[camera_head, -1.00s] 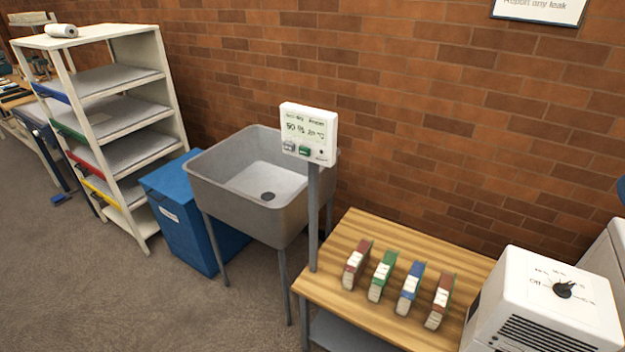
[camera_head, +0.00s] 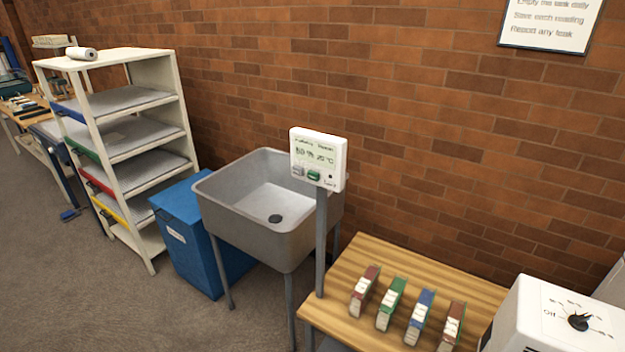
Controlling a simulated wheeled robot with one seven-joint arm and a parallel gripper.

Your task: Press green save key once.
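The green save key (camera_head: 313,175) is a small green button on the lower front of a white display unit (camera_head: 334,160). A grey key (camera_head: 297,170) sits just left of it. My gripper is not in view.
A grey sink (camera_head: 225,212) stands left of the post, with a blue bin (camera_head: 190,235) and a white shelf rack (camera_head: 165,100) further left. A white dial machine (camera_head: 545,320) is at right. Carpet (camera_head: 80,285) is clear at left.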

